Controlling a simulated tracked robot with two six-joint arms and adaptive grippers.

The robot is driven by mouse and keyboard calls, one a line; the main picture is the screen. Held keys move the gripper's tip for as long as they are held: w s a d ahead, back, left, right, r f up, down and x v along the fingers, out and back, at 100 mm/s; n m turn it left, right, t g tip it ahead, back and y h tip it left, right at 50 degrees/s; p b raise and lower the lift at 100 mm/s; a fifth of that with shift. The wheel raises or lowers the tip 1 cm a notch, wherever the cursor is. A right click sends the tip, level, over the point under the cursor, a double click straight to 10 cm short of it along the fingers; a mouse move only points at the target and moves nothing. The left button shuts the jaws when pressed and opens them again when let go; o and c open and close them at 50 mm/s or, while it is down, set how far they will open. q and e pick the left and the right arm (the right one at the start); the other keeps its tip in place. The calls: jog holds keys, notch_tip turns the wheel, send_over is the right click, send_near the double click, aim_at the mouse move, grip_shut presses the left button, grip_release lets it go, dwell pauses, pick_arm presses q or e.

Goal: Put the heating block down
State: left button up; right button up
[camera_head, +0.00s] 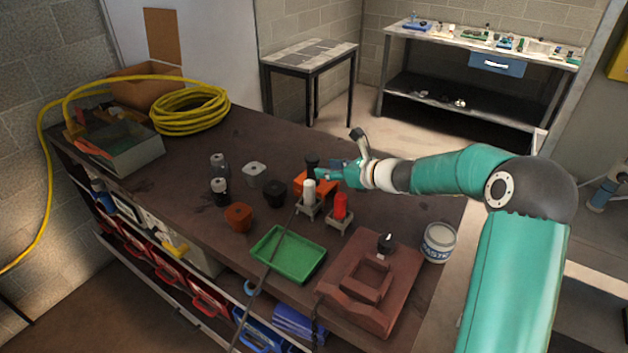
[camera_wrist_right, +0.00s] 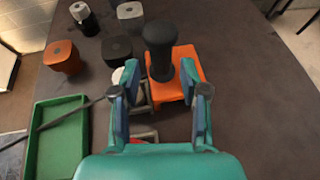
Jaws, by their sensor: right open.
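I cannot tell for certain which thing is the heating block. A black cylinder with a wider top (camera_wrist_right: 160,50) stands upright on an orange square base (camera_wrist_right: 207,62). The orange base also shows in the head view (camera_head: 301,182), with the black top (camera_head: 312,163) above it. My right gripper (camera_head: 335,173) is open at the right of that base. In the right wrist view, its fingers (camera_wrist_right: 160,80) are apart, with the black cylinder beyond and between them and nothing clamped. My left gripper is not in view.
White (camera_head: 309,192) and red (camera_head: 340,206) cylinders stand in small metal holders close by. Several small pots and blocks (camera_head: 238,217), a green tray (camera_head: 300,266), a brown-red block (camera_head: 350,298) and a paste jar (camera_head: 438,243) are on the dark table (camera_head: 400,212). Yellow hose (camera_head: 190,109) lies at the back left.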

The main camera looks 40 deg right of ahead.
aim_at(315, 167)
jog(key=shift+x, duration=0.95)
jog(key=p+x, duration=0.2)
jog(key=x, duration=0.1)
jog(key=shift+w+f, duration=0.15)
jog(key=shift+w, duration=0.25)
jog(key=shift+w+a+f, duration=0.15)
jog(key=shift+w+f, duration=0.15)
jog(key=shift+w, duration=0.2)
grip_shut()
jog(key=shift+r, duration=0.15)
